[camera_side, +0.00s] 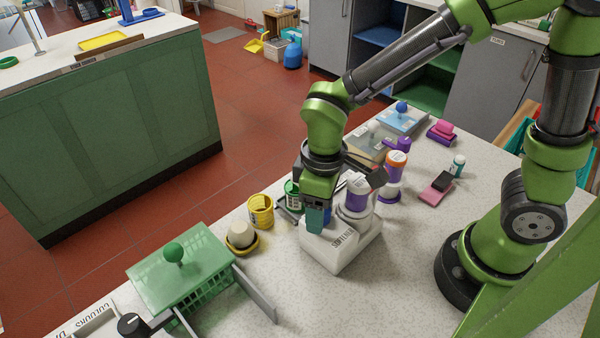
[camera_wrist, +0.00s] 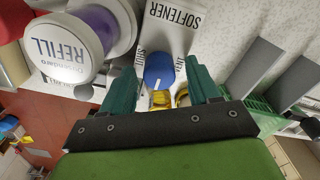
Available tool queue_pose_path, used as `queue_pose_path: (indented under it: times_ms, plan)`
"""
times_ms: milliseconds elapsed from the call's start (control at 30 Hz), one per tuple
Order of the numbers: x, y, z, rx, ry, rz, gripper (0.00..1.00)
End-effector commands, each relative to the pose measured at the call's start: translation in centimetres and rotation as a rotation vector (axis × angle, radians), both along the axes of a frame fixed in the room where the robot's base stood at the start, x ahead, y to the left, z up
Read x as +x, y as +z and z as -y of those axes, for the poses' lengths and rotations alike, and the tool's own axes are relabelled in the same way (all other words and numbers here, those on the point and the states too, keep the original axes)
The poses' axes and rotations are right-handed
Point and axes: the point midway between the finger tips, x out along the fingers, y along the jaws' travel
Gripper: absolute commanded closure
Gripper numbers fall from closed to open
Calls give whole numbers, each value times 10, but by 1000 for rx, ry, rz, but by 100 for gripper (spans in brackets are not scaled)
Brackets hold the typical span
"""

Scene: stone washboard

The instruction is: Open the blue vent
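The blue vent is a round blue knob (camera_wrist: 159,69) with a white pointer line. It sits on a white dispenser (camera_side: 340,248) marked SOFTENER, which also shows in the wrist view (camera_wrist: 178,30). The pointer points toward the bottom of the wrist view, slightly left. My gripper (camera_wrist: 162,88) is open, its teal fingers on either side of the knob with gaps visible. In the side view my gripper (camera_side: 317,217) is low at the dispenser and mostly hides the knob.
A white container with a purple band, labelled REFILL (camera_wrist: 72,45), stands on the dispenser close beside my gripper. An orange and purple container (camera_side: 394,178) stands behind. The counter front right of the dispenser is clear.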

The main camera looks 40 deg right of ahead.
Motion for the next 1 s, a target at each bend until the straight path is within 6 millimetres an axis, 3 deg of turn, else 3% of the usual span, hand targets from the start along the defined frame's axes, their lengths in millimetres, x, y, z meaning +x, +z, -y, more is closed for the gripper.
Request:
queue_pose_path:
  times_ms: [267, 700, 1000]
  plan:
    - [1, 11, 0, 1, -2, 4, 39]
    - [1, 72, 0, 0, 0, 3, 39]
    - [0, 80, 0, 0, -1, 0, 39]
